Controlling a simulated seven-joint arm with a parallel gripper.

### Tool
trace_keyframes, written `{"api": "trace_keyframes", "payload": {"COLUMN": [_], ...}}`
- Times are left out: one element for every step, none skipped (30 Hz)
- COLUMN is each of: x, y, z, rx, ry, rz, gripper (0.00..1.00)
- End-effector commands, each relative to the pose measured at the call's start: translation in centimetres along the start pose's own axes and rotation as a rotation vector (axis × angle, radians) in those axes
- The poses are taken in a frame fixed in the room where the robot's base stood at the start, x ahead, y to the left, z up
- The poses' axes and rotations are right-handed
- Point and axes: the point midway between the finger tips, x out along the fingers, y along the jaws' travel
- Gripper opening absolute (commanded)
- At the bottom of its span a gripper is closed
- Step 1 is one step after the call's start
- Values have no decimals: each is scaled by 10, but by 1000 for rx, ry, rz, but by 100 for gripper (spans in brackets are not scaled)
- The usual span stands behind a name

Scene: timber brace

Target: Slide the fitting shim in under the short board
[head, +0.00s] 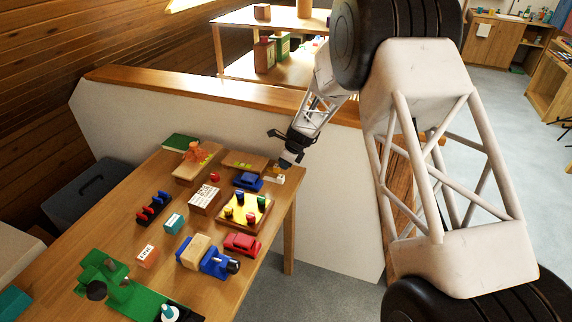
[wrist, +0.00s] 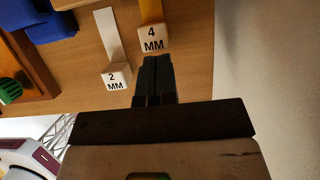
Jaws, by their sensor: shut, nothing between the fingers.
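My gripper (head: 287,163) is shut and empty, low over the far right corner of the table. In the wrist view its fingertips (wrist: 156,64) are close together at the near edge of a block marked 4 MM (wrist: 153,39), with a yellow strip (wrist: 150,10) behind it. Whether they touch the block, I cannot tell. To the left lies a block marked 2 MM (wrist: 115,77) with a white strip (wrist: 110,35). In the head view these blocks are small and partly hidden. Two tan boards (head: 235,158) (head: 183,174) lie at the table's back; I cannot tell which is the short board.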

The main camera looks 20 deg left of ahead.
Motion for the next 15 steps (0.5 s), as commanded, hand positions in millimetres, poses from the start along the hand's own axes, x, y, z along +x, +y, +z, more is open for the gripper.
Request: {"api": "trace_keyframes", "payload": {"x": [0,0,1,2,4,5,6,7,7,8,8,8,8,8,8], "y": [0,0,0,0,0,0,0,0,0,0,0,0,0,0,1], "z": [0,1,3,5,8,12,14,16,18,18,18,18,18,18,18], "rx": [0,0,0,0,0,0,0,-1,-1,-1,0,0,0,0,0], "ry": [0,0,0,0,0,0,0,0,0,0,0,0,0,0,0], "rz": [0,0,0,0,0,0,0,0,0,0,0,0,1,1,1], "gripper": [0,0,0,0,0,0,0,0,0,0,0,0,0,0,0]}}
